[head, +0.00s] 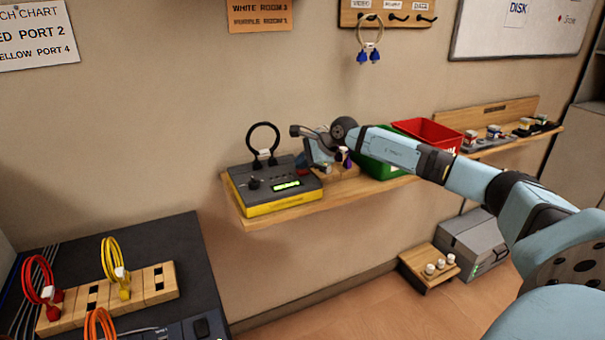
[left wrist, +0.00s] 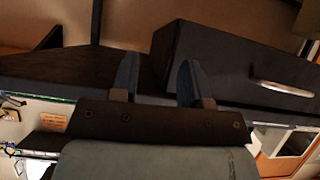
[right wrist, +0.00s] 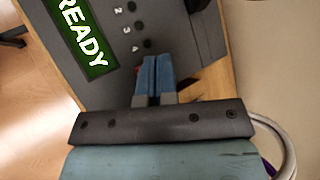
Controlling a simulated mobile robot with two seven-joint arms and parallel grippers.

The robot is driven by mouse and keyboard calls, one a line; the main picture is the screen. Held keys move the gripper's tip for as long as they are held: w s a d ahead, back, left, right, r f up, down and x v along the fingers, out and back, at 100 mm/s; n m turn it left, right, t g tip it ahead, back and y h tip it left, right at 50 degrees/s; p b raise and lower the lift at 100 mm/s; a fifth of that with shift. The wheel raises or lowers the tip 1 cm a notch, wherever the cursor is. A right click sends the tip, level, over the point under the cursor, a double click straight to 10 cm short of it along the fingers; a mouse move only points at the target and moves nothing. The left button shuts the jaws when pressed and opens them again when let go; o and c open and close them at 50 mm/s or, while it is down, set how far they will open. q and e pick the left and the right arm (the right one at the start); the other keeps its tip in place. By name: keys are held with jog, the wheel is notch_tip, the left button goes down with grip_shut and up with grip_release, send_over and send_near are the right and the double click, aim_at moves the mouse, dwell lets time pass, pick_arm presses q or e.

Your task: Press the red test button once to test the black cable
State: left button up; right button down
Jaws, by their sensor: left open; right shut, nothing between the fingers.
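The tester (head: 262,196), a dark box with a yellow base and a green display (head: 286,186), stands on the wall shelf. The black cable (head: 263,137) stands as a loop on its top. My right gripper (head: 303,170) is over the tester's right end. In the right wrist view its shut, empty fingers (right wrist: 155,65) point at the panel beside the READY display (right wrist: 82,35). A sliver of red, likely the red test button (right wrist: 137,71), shows left of the fingertips; the rest is hidden, and contact cannot be told. My left gripper (left wrist: 157,82) is open and empty.
A green bin (head: 382,169) and a red bin (head: 430,132) stand right of the tester on the shelf (head: 340,194). Red, yellow and orange cables stand at a wooden port block (head: 75,309) at lower left. A dark drawer (left wrist: 235,65) is beyond my left fingers.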

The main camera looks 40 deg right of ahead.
aim_at(303, 172)
jog(key=shift+f+b, duration=0.3)
jog(key=shift+f, duration=0.15)
dwell(0.6)
jog(key=shift+r, duration=0.1)
jog(key=shift+r+p, duration=0.45)
jog(key=shift+r, duration=0.35)
jog(key=shift+r+p, duration=1.4)
jog(key=shift+r, duration=1.15)
jog(key=shift+s+f, duration=0.1)
